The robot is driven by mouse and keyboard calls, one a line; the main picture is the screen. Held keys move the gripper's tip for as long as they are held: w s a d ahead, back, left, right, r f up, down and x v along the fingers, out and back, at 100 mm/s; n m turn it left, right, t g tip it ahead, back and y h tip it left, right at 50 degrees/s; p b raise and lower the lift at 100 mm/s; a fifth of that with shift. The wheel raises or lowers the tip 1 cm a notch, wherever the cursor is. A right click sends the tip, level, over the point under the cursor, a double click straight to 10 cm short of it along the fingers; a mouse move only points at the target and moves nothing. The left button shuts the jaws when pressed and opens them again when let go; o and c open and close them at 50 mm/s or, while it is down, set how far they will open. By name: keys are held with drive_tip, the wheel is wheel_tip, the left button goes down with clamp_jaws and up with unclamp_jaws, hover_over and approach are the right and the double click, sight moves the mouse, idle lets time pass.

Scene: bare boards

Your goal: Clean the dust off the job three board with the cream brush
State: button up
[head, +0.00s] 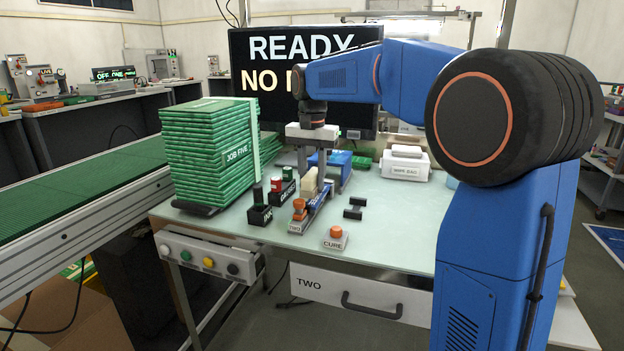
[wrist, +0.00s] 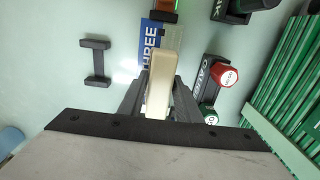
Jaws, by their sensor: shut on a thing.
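My gripper (head: 321,172) is shut on the cream brush (head: 308,184), a pale block upright between its fingers. The brush (wrist: 161,83) also shows in the wrist view, between the two dark fingers (wrist: 160,95). A blue piece with white letters ending in "HREE" (wrist: 150,38) lies just beyond the brush there, partly hidden by it. In the head view blue shows beside the brush (head: 320,196). I cannot tell whether the brush touches it, and I cannot make out dust.
A tall green stack marked "JOB FIVE" (head: 215,150) stands at the left. Dark holders with red and green-topped items (head: 262,214) stand left of the gripper. Black brackets (head: 353,212) and a "CURE" button (head: 335,239) lie to the right. A white box (head: 405,165) stands behind right.

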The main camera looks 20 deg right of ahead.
drive_tip(key=shift+s, duration=0.1)
drive_tip(key=shift+s+a, duration=0.55)
drive_tip(key=shift+s, duration=0.05)
drive_tip(key=shift+r, duration=0.15)
drive_tip(key=shift+s+a, duration=0.2)
drive_tip(key=shift+s, duration=0.15)
drive_tip(key=shift+s+a, duration=0.1)
drive_tip(key=shift+s, duration=0.05)
idle(1.0)
drive_tip(key=shift+w, duration=0.2)
